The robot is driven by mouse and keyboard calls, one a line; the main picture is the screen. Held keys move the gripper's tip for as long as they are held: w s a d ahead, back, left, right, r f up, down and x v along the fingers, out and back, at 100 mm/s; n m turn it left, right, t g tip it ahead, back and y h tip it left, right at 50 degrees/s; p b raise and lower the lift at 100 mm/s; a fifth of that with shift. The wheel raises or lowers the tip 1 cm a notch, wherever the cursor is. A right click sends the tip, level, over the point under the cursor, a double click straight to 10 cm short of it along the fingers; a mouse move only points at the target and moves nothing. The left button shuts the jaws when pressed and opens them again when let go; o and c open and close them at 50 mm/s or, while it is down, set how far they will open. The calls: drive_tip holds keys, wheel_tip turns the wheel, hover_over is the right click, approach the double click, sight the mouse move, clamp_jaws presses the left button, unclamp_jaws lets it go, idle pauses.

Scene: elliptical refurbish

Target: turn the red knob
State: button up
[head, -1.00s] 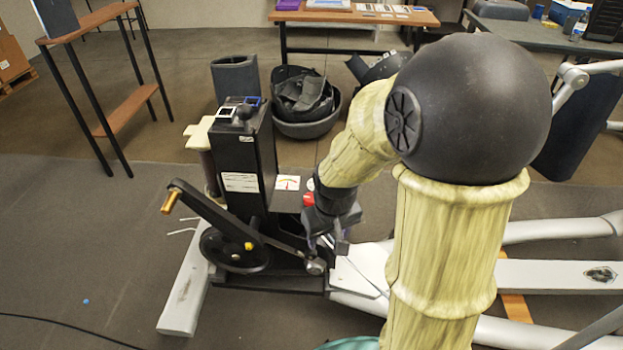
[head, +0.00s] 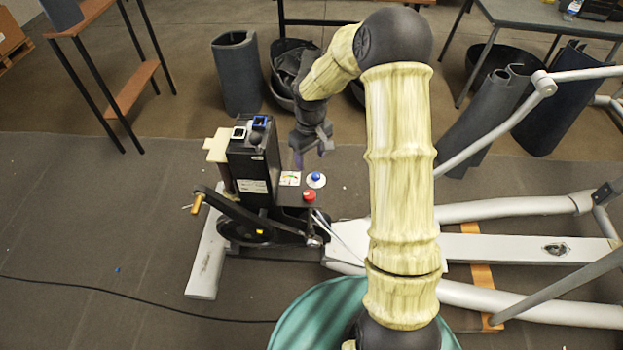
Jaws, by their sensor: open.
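The red knob (head: 309,195) sits at the front right of a small dark panel (head: 292,200) on the elliptical machine. A blue knob (head: 316,177) on a white round base is just behind it, and a small dial card (head: 290,178) lies to their left. My gripper (head: 310,160) hangs open and empty above and behind the panel, fingers pointing down. It is apart from the red knob, which is in plain view.
The machine's black upright box (head: 254,165) stands left of the panel, with its crank arm (head: 235,212) in front. White frame tubes (head: 520,206) run to the right. Dark bins and rolls stand behind. Open floor (head: 90,220) lies to the left.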

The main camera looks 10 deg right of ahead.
drive_tip(key=shift+a, duration=0.25)
approach(309, 194)
wheel_tip(309, 194, down, 9)
drive_tip(key=shift+s+r, duration=0.1)
drive_tip(key=shift+r, duration=0.1)
idle(0.6)
drive_tip(key=c, duration=1)
